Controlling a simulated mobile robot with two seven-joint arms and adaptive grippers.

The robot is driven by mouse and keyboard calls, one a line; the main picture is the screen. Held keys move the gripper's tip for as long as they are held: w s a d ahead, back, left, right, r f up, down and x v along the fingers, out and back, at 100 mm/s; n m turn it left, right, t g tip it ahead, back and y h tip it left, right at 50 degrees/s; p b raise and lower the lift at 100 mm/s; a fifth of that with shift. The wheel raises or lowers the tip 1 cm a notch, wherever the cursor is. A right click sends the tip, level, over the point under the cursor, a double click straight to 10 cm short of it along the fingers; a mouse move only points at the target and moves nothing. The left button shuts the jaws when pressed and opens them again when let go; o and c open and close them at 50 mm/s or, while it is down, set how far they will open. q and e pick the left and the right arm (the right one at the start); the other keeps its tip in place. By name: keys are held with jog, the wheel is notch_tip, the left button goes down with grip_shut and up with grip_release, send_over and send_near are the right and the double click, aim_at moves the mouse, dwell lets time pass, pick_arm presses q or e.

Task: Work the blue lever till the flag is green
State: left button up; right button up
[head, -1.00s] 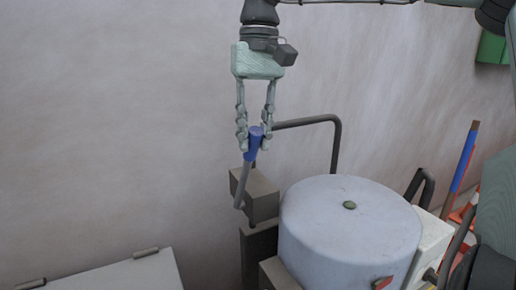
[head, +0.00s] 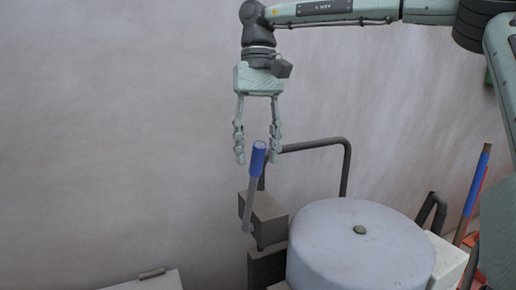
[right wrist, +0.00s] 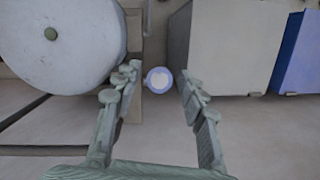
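The blue-handled lever (head: 258,160) stands tilted on a dark grey block (head: 268,217) beside the drum, its top leaning slightly right. My right gripper (head: 258,160) points down over it, fingers spread either side of the blue grip. In the right wrist view the grip's round end (right wrist: 158,80) lies between the open fingertips (right wrist: 159,78), with a gap on each side. No flag can be made out in either current view. My left gripper is not in view.
A pale round drum (head: 350,265) stands right of the lever; a dark bent pipe (head: 345,165) rises behind. A blue post (head: 473,195) stands farther right. A pale box (head: 155,284) sits low at left. The wall side at left is clear.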

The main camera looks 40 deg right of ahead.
jog(key=shift+d, duration=0.1)
jog(key=v, duration=1.2)
